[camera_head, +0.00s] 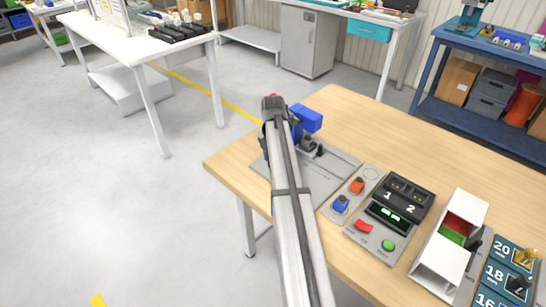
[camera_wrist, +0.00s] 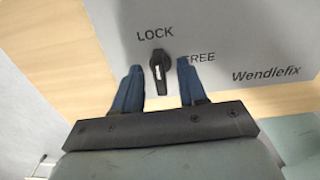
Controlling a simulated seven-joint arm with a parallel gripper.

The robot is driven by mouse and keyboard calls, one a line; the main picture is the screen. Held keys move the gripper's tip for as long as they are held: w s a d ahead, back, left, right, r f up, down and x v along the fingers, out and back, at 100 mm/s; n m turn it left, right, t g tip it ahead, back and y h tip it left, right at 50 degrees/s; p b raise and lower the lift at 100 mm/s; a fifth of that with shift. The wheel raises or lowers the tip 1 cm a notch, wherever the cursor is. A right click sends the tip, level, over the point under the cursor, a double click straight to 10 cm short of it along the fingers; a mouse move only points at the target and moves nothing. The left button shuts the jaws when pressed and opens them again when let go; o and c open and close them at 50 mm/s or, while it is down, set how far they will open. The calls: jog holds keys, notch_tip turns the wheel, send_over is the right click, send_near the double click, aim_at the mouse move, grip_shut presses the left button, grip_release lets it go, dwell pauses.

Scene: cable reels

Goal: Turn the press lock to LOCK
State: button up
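The press lock is a small black knob (camera_wrist: 158,72) with a white mark, on a grey plate (camera_wrist: 225,35) printed LOCK, FREE and Wendlefix. LOCK stands above the knob and FREE to its right, partly covered by a finger. The knob's long side runs roughly up and down in the wrist view; which end is the pointer I cannot tell for sure. My gripper (camera_wrist: 160,65) is open, its blue fingers on either side of the knob with gaps showing. In the head view my arm hides the knob and gripper; a blue press part (camera_head: 306,118) shows beside it.
The wooden table (camera_head: 370,115) carries a grey base plate (camera_head: 338,168) by my arm. To its right are orange and blue parts, a dark box marked 1 and 2 (camera_head: 403,197), a button panel (camera_head: 378,232) and a white bin (camera_head: 437,265). The table's left edge is close.

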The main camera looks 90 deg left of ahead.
notch_tip(320, 180, up, 7)
dwell(0.7)
